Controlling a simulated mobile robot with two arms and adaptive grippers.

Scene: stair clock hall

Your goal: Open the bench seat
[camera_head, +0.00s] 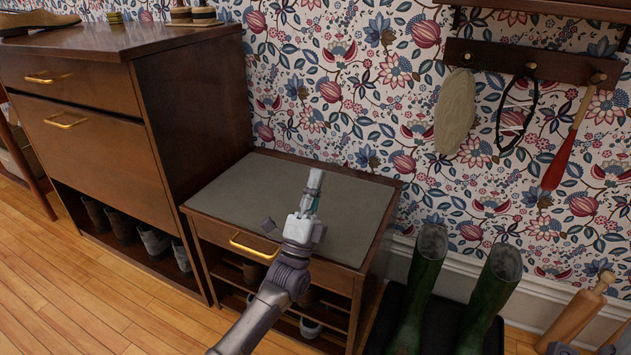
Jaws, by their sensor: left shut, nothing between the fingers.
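The bench (190,228) is a low dark wood unit against the wall, with a flat grey seat (240,190) on top. The seat lies level and closed. A gold handle (254,247) is on the bench's front, just under the seat's front edge. My left gripper (312,188) is shut and empty. It appears over the right half of the seat, to the right of the handle; whether it touches the seat I cannot tell. My left arm hides part of the front and the shelves.
A taller shoe cabinet (200,110) stands close at the bench's left. Green boots (485,295) stand on a dark tray to its right. Shoes sit on the bench's lower shelves. Hooks with hanging items (455,112) are on the wall. Wooden floor (60,300) is clear at front left.

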